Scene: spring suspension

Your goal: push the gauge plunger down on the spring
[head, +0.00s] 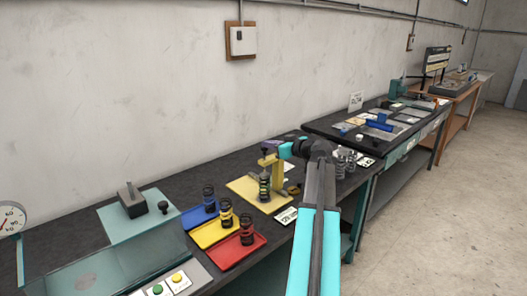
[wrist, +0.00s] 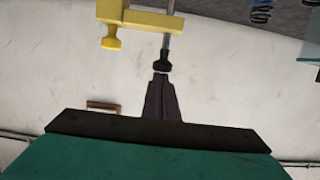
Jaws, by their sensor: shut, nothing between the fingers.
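The yellow gauge stand (head: 278,176) stands on a yellow base plate on the dark bench in the head view. A coil spring (head: 264,186) is upright in it under the yellow arm. In the wrist view, part of the yellow stand (wrist: 140,17) shows at the top, with the grey plunger rod (wrist: 167,42) and its black knob (wrist: 163,63). My gripper (wrist: 161,79) is shut and empty, its fingertips right at the knob; I cannot tell if they touch. In the head view, my arm partly hides the area right of the stand.
Blue, yellow (head: 211,233) and red trays (head: 237,250) with dark springs lie left of the stand. Several metal springs (head: 346,163) stand to its right. A grey block with a lever (head: 132,203) sits farther left. The wall is behind the bench.

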